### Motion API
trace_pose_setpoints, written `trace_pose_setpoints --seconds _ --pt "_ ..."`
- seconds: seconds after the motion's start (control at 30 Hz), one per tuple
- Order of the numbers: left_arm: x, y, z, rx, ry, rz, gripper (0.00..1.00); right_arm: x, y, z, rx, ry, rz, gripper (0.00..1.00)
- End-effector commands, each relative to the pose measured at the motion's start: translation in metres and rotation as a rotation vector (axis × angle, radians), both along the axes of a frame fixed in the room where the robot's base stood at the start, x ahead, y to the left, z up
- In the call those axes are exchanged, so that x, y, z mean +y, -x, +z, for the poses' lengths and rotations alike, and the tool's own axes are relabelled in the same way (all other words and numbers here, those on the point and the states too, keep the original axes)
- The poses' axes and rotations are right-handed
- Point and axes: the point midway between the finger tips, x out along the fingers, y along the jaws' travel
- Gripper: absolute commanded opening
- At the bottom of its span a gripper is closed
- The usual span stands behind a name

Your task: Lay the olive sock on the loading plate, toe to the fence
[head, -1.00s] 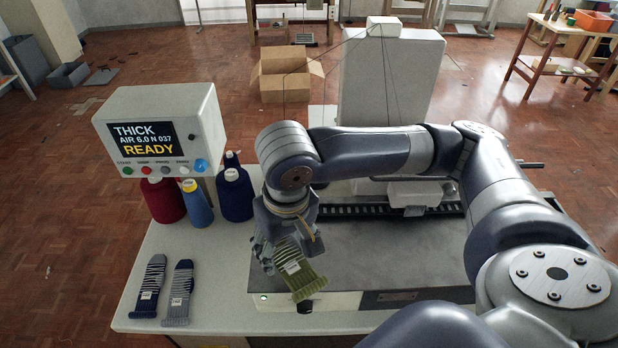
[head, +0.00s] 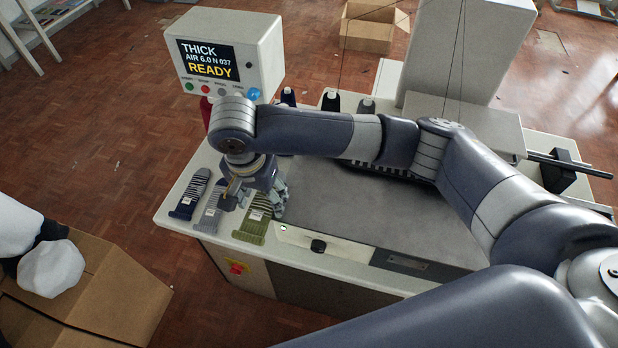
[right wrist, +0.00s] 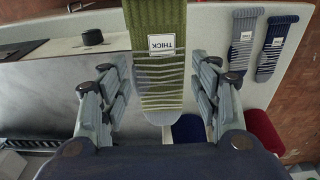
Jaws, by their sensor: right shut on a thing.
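The olive sock (head: 253,226), olive at one end with pale stripes and a label, is between the fingers of my right gripper (head: 252,198). In the right wrist view the sock (right wrist: 158,25) runs between the two finger sets, its striped end and grey tip towards the palm. My right gripper is shut on it at the left side of the loading plate (head: 350,212), over the pale table. I cannot tell whether the sock touches the table. The fence cannot be made out for certain; my arm covers part of the plate's back. My left gripper is not in view.
Two navy-and-grey socks (head: 190,197) (head: 212,208) lie on the table to the left. A control box (head: 225,55) reading READY stands behind, with yarn cones (head: 332,101) near it. A black knob (head: 318,245) sits on the front edge. An open cardboard box (head: 110,290) is at lower left.

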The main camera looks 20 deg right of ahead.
Motion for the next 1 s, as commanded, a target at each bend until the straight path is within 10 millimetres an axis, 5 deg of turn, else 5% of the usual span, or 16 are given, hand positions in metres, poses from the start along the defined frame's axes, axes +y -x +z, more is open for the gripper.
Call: trace_pose_setpoints --seconds 0.2,0.4,0.67,1.0 --pt "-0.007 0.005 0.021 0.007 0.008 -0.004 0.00 -0.059 -0.024 -0.001 0.000 0.004 -0.005 0.41" --pt "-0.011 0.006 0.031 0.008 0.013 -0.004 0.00 -0.095 -0.040 -0.006 0.000 0.001 -0.002 0.41" --pt "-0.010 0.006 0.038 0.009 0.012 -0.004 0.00 -0.118 -0.049 -0.008 0.000 0.001 -0.001 0.41" --pt "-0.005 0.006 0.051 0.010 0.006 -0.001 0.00 -0.118 -0.050 -0.046 0.000 -0.002 0.003 0.41"
